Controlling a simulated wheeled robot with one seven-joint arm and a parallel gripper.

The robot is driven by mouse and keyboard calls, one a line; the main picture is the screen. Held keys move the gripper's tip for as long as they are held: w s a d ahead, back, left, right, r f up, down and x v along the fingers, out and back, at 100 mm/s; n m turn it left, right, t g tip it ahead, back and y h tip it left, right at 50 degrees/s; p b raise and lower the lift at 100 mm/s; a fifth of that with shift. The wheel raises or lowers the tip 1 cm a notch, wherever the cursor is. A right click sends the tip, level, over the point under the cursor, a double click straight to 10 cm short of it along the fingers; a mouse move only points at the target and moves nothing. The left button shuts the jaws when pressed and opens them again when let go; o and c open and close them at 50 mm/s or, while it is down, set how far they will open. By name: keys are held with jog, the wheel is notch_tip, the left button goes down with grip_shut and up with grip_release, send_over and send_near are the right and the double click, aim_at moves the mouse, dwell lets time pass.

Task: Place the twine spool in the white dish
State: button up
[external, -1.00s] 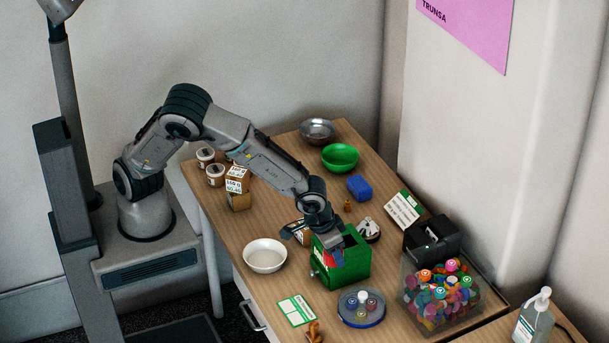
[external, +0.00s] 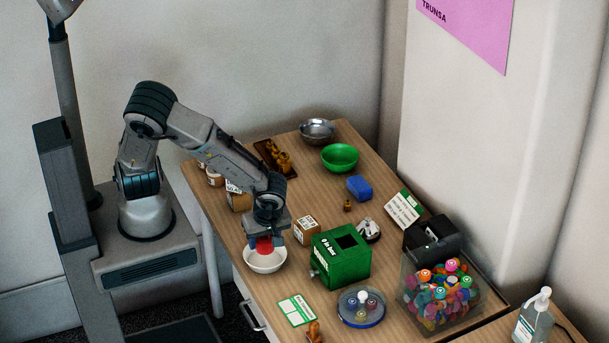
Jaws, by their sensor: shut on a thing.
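The white dish (external: 265,264) is a shallow round bowl near the left edge of the wooden table. My gripper (external: 266,240) points down over it and is shut on a red thing, which I take to be the twine spool (external: 265,246). The spool is at the dish's opening, inside the rim's outline as seen from here. The gripper hides its upper part. I cannot tell whether the spool touches the dish's bottom.
A green box (external: 341,262) with a square top opening stands right of the dish, and a small carton (external: 306,230) behind it. A green and white card (external: 297,310) lies in front. A round tray (external: 361,308) and a clear bin (external: 437,300) are farther right.

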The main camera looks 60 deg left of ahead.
jog(key=s+a+n+g, duration=0.2)
jog(key=s+a+n, duration=0.2)
jog(key=n, duration=0.1)
jog(key=b, duration=0.3)
send_over(262, 258)
jog(key=d, duration=0.1)
jog(key=f, duration=1.1)
jog(key=shift+w+f, duration=0.2)
jog(key=shift+f, duration=2.15)
jog(key=shift+f, duration=0.2)
jog(key=o, duration=0.7)
jog(key=shift+r, duration=0.1)
